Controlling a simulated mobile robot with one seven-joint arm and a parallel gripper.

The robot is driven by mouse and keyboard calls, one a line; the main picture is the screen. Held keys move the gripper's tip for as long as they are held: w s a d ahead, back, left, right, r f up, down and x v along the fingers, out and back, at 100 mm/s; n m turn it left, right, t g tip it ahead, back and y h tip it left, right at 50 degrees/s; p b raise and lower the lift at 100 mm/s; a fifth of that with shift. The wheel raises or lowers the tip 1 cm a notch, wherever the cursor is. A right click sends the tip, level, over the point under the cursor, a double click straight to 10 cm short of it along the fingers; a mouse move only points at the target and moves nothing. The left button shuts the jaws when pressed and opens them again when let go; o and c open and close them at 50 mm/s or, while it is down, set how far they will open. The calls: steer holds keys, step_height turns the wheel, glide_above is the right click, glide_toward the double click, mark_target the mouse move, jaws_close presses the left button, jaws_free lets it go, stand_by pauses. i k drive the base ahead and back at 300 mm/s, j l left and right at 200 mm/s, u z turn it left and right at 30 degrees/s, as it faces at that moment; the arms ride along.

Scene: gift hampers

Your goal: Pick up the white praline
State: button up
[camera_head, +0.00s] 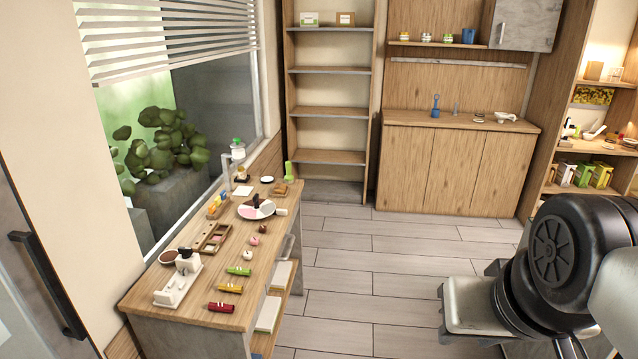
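A small white praline (248,254) appears to sit on the wooden table (185,318) at the left, near the table's right-hand edge. A pink praline (255,240) and a dark brown one (262,229) stand in a row behind it. The pieces are small in this view, so fine detail is hard to tell. Parts of my arm fill the lower right, well away from the table across the floor. I cannot make out my gripper's fingers in this view.
Green (239,271), yellow (230,288) and red (221,307) wrapped pieces lie in front of the pralines. A wooden compartment box (214,238) and a white dispenser stand (178,285) are to the left. A round plate (257,208) lies behind. The floor (370,270) between is clear.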

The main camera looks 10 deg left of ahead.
mark_target(247, 255)
steer(key=u, duration=1.8)
steer(key=i+l+u, duration=0.15)
steer(key=l+u, duration=0.15)
steer(key=i+l+u, duration=0.1)
steer(key=l+u, duration=0.15)
steer(key=i+l+u, duration=0.1)
steer(key=l+u, duration=0.2)
steer(key=l, duration=0.15)
steer(key=i+l+u, duration=0.15)
steer(key=l, duration=0.4)
steer(key=l+u, duration=0.15)
steer(key=l, duration=1.6)
steer(key=i+u, duration=0.05)
